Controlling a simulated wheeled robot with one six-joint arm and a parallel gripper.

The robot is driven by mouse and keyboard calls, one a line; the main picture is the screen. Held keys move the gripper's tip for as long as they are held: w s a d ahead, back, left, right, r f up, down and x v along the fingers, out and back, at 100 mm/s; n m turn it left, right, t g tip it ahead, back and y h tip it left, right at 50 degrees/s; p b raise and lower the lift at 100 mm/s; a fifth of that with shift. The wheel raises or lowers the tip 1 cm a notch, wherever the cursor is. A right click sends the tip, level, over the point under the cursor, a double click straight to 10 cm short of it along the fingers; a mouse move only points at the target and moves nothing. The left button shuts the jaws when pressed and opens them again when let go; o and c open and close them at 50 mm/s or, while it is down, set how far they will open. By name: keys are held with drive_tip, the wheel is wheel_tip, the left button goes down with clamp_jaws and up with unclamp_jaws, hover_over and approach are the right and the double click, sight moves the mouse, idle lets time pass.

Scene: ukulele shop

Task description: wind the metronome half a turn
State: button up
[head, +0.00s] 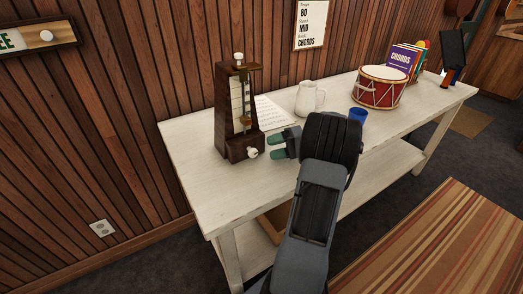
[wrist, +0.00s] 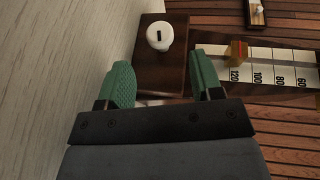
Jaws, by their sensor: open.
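The metronome (head: 236,115) is a dark wooden case standing upright on the left part of the white table. Its pale scale and a brass weight (wrist: 236,50) on the rod show in the wrist view. A white winding knob (head: 252,153) sticks out low on its side, and it also shows in the wrist view (wrist: 160,36) with a dark slot mark on its face. My gripper (head: 281,147) is open, with green fingertips, just right of the knob. In the wrist view my gripper (wrist: 163,82) has its fingers apart, with the knob ahead between their lines, not touched.
On the white table (head: 190,175), a sheet of music (head: 272,113) lies behind the metronome. A white pitcher (head: 309,97), a blue cup (head: 358,115), a red drum (head: 381,87) and books (head: 404,57) stand further right. The table's front left is clear. A wooden wall runs behind.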

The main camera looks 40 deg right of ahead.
drive_tip(key=v, duration=0.7)
drive_tip(key=shift+s+d+p, duration=0.15)
drive_tip(key=shift+d+p, duration=0.15)
